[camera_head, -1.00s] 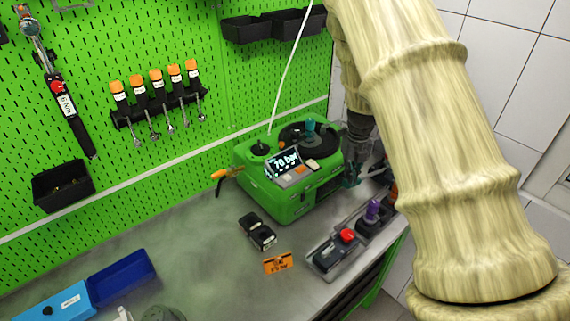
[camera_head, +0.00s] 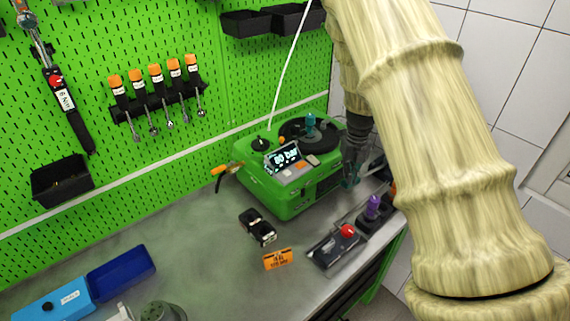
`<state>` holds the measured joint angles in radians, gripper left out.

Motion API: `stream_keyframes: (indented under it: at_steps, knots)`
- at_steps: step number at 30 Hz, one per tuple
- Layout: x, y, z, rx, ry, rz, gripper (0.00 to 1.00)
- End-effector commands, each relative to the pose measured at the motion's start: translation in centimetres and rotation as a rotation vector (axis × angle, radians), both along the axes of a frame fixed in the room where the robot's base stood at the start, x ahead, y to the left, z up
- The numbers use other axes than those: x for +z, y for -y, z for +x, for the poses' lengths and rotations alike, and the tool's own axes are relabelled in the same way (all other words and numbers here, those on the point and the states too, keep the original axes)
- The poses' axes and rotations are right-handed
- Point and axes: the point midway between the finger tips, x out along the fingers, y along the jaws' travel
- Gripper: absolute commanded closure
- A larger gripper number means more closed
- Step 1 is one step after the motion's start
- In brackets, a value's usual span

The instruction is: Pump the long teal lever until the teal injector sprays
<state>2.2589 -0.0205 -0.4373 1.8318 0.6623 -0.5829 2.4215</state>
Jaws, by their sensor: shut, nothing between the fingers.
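The green pump testbench (camera_head: 278,201) stands on the grey table against the pegboard. Its display (camera_head: 283,157) seems to read 80 bar. The teal injector (camera_head: 311,124) stands upright on the black round top of the bench; I see no clear spray from it. My gripper (camera_head: 350,183) is shut at the right side of the bench, pointing down, partly hidden by my arm. A bit of teal shows right at the fingertips, likely the lever; most of it is hidden, so I cannot tell whether the fingers touch it.
A black tray piece with a red knob (camera_head: 347,230) and a purple-topped item (camera_head: 373,206) lie near the table's right edge. An orange sign (camera_head: 277,259), a small black box (camera_head: 257,226) and a blue bin (camera_head: 122,272) are in front. The table's middle is clear.

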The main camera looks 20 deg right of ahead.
Motion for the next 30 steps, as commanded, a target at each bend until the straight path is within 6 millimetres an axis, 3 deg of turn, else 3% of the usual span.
stream_keyframes:
  at_steps: [30]
  knots:
    - [-4.3,-0.5,-0.2,-0.001,-0.001,0.001,1.00]
